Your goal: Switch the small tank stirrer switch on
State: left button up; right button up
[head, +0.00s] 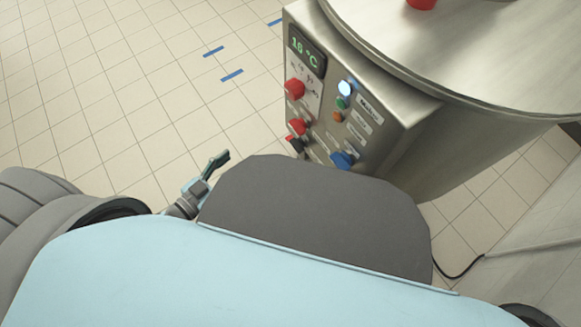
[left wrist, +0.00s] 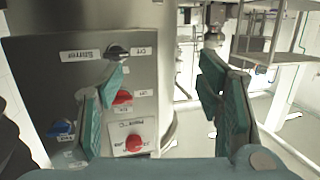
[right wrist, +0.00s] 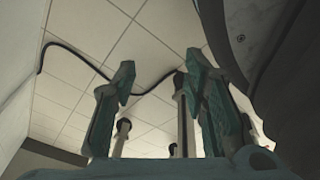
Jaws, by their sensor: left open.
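The small tank's steel control box (head: 400,125) stands at the upper right in the head view. A black switch (left wrist: 118,52) beside the "STIRRER" label (left wrist: 80,55) shows in the left wrist view, close to the left finger's tip. A black knob (head: 296,144) low on the box in the head view looks like the same switch. My left gripper (head: 217,162) is open and empty, left of the box and apart from it; its spread fingers show in the left wrist view (left wrist: 158,78). My right gripper (right wrist: 160,75) is open and empty, away from the panel.
Near the switch are a red knob (left wrist: 122,97), a red button (left wrist: 133,143) and a blue knob (left wrist: 60,128). A display (head: 306,48) reads about 16 °C. The round tank (head: 480,55) rises behind the box. Tiled floor (head: 120,100) is clear at left.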

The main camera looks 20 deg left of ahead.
aim_at(297, 145)
pick_arm(q)
jog(key=w+d+m+h+b, duration=0.2)
jog(key=w+d+h+b, duration=0.2)
jog(key=w+d, duration=0.5)
jog(key=d+b, duration=0.1)
jog(key=d, duration=0.3)
jog(key=shift+w+d+r+m+g+h, duration=0.15)
jog(key=shift+w+r+m+g+h, duration=0.1)
jog(key=shift+w+m+g+h, duration=0.15)
pick_arm(e)
jog(key=w+a+f+t, duration=0.1)
jog(key=w+f, duration=0.4)
jog(key=shift+a+f, duration=0.2)
jog(key=shift+f, duration=0.05)
pick_arm(q)
jog(key=shift+c, duration=0.2)
jog(key=c, duration=1.1)
